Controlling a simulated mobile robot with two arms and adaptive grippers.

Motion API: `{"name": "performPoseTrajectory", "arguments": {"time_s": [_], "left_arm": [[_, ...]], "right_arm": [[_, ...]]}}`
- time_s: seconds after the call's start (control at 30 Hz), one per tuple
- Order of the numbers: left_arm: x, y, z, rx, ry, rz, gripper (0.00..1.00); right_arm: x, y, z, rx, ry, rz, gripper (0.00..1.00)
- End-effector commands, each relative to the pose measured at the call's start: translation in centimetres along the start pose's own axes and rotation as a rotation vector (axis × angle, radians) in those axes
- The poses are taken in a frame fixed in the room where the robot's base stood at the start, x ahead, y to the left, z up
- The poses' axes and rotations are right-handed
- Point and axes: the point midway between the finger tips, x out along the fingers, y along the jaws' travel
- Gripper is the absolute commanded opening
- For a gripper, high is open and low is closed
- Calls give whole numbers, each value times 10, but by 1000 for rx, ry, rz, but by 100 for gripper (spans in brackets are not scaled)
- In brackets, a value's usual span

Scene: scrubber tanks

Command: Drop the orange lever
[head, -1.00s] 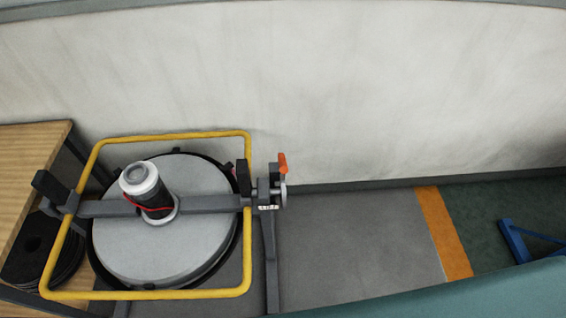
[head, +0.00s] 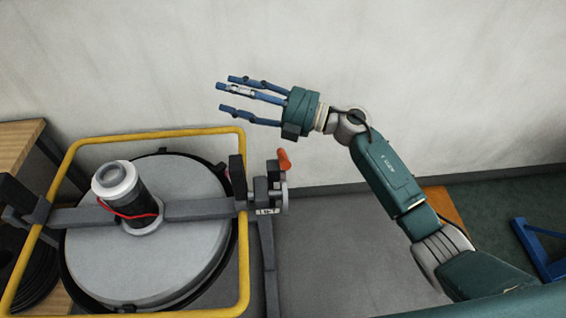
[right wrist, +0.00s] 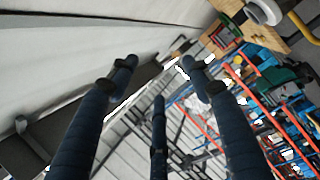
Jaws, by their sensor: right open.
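The orange lever (head: 284,160) stands up, slightly tilted, on a dark clamp-like mechanism (head: 266,190) at the right end of the grey crossbar (head: 190,210). The crossbar runs over the round grey tank lid (head: 180,255). My right gripper (head: 228,95) has its blue fingers spread open and empty, above and to the left of the lever, apart from it. In the right wrist view the open fingers (right wrist: 160,80) show with nothing between them; I cannot make out the lever there. My left gripper is not in view.
A yellow tubular frame (head: 150,136) surrounds the lid. A black and white cylinder with a red cord (head: 130,195) stands on the crossbar. A wooden table (head: 18,140) is at the left. A pale wall (head: 450,80) rises behind.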

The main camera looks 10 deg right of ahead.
Motion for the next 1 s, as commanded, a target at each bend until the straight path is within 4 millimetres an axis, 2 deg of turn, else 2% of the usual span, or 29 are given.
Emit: {"name": "performPoseTrajectory", "arguments": {"time_s": [0.07, 0.17, 0.3, 0.4, 0.5, 0.6, 0.77, 1.0], "left_arm": [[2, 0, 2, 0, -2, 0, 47], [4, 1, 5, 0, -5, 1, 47], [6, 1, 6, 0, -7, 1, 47], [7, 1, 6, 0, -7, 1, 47], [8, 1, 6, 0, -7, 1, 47], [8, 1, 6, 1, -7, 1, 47], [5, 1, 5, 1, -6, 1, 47], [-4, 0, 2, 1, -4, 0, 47]], "right_arm": [[0, -15, -7, -72, 81, -188, 50], [-17, -41, -7, -125, 147, -454, 50], [-70, -60, 10, -143, 154, -820, 50], [-113, -59, 22, -123, 117, -1028, 50], [-146, -53, 29, -96, 78, -1169, 50], [-164, -49, 32, -74, 53, -1245, 50], [-168, -57, 32, -64, 47, -1272, 50], [-154, -97, 30, -64, 52, -1268, 50]]}}
